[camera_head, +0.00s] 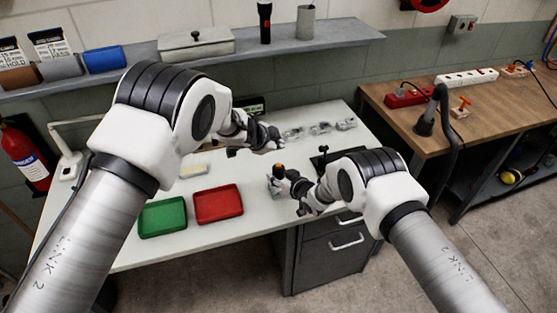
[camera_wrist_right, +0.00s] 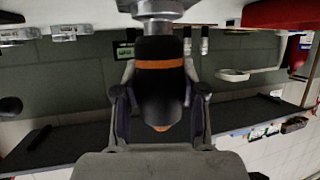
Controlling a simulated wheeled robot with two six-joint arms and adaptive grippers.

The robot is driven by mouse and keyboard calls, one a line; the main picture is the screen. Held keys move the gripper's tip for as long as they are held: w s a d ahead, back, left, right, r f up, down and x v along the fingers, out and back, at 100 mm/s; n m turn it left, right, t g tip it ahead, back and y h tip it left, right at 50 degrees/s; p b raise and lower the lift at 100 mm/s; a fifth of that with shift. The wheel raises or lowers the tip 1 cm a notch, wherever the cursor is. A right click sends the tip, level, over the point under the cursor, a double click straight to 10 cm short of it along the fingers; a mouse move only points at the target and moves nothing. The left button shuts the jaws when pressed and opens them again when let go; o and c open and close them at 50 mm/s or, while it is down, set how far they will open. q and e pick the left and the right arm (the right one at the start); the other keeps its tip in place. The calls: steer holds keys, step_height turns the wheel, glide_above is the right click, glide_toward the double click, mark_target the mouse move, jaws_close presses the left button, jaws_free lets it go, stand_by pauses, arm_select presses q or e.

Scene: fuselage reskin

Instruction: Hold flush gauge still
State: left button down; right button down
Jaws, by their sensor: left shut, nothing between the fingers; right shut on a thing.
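My right gripper (camera_head: 279,182) is shut on the flush gauge (camera_head: 278,169), near the front right edge of the white table (camera_head: 262,213). In the right wrist view the gauge (camera_wrist_right: 160,75) is a black cylinder with an orange band and a metal end. My fingers (camera_wrist_right: 160,98) sit on both sides of its black body. I cannot tell whether the metal end touches anything. My left gripper (camera_head: 272,141) is shut and empty above the table, behind and slightly left of the gauge.
A green tray (camera_head: 162,216) and a red tray (camera_head: 218,204) lie on the table's left front. Several clear and metallic parts (camera_head: 320,128) lie at the back right. A grey shelf (camera_head: 290,42) runs behind. A wooden bench (camera_head: 420,95) stands at right.

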steer(key=c, duration=0.6)
jaws_free()
